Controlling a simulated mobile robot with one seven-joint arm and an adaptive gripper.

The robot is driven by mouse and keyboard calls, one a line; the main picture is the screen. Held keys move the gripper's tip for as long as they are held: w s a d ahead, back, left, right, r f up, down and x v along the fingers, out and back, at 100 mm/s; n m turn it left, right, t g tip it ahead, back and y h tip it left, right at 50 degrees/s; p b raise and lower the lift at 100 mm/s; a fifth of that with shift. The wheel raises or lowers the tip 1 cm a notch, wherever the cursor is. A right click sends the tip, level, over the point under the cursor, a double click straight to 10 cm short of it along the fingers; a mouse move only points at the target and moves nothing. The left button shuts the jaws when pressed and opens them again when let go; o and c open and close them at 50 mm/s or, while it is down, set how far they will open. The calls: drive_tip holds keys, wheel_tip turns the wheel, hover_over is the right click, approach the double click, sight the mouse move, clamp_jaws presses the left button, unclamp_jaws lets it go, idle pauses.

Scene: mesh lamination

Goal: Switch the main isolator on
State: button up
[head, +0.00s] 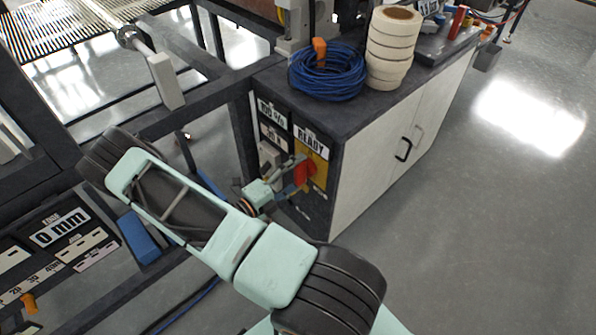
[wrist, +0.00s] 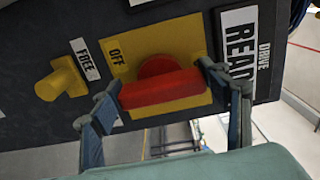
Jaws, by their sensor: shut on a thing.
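The main isolator is a red rotary handle (wrist: 162,88) on a yellow plate (wrist: 198,42) marked OFF, in a dark panel. In the wrist view the handle's bar lies nearly level across the picture. My gripper (wrist: 158,95) has one finger at each end of the bar and is shut on it. In the head view the red handle (head: 306,171) shows on the cabinet's end panel, with my gripper (head: 297,178) reaching it from the left. The fingers partly cover the plate there, and any ON mark is hidden or unreadable.
A READY label (head: 311,139) sits above the handle on the panel. A yellow knob (wrist: 62,80) by a FREE label is nearby. A blue cable coil (head: 328,72) and tape rolls (head: 392,45) stand on the cabinet. Dark frame bars lie left; floor is clear right.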

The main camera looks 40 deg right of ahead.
sight(308, 140)
drive_tip(key=o, duration=1.2)
drive_tip(key=shift+c, duration=0.2)
drive_tip(key=r, duration=1)
drive_tip(key=shift+a+r, duration=0.3)
drive_tip(key=shift+r, duration=0.1)
drive_tip(key=shift+s+d+f, duration=0.1)
drive_tip(key=shift+d, duration=0.2)
drive_tip(key=shift+w+a+f, duration=0.2)
drive_tip(key=shift+a+f, duration=0.35)
drive_tip(key=shift+f, duration=0.2)
drive_tip(key=a+p, duration=0.2)
drive_tip(key=a, duration=1)
drive_tip(key=shift+s+a+f+t+y, duration=0.25)
drive_tip(key=shift+s+a+t+y, duration=0.05)
drive_tip(key=shift+s+a, duration=0.1)
